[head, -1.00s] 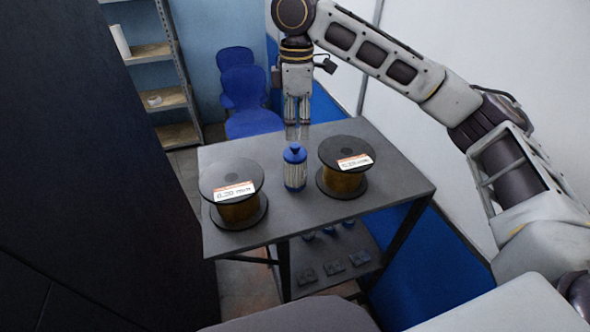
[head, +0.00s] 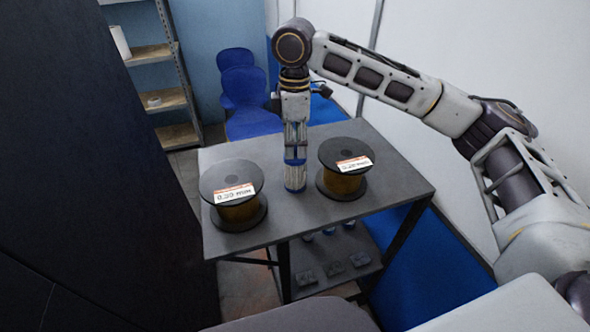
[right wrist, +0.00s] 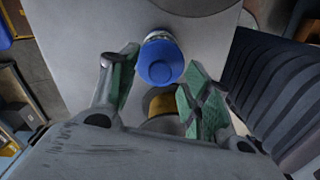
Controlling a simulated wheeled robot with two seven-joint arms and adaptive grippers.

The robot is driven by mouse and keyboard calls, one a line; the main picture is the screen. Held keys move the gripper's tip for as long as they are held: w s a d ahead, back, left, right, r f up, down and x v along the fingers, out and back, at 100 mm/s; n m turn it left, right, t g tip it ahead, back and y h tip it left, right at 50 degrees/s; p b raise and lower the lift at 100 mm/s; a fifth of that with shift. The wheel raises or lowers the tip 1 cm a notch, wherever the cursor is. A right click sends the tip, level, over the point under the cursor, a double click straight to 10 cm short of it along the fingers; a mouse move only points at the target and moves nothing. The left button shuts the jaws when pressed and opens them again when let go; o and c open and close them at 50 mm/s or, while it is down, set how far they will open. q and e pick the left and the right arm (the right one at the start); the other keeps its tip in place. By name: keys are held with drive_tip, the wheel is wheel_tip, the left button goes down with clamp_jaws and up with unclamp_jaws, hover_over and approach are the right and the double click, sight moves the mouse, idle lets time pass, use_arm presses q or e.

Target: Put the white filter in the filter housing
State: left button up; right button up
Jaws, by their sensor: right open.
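A small upright canister (head: 295,182) with a white ribbed body, a blue cap and a blue base stands on the grey table between two spools. I cannot tell whether it is the white filter, its housing, or both together. My right gripper (head: 295,157) points down over it, with its fingers at the level of the cap and hiding part of it. In the right wrist view, the blue cap (right wrist: 160,70) lies between the open green-padded fingers (right wrist: 162,57), with a gap showing at the right finger. My left gripper is out of view.
Wire spools stand close on either side: the left spool (head: 237,213) and the right spool (head: 343,183). The grey table (head: 390,195) is clear at its right end. Several small blue and dark items lie on its lower shelf (head: 360,250). Blue chairs (head: 250,122) stand behind.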

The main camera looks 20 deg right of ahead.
drive_tip(key=shift+f, duration=0.75)
clamp_jaws()
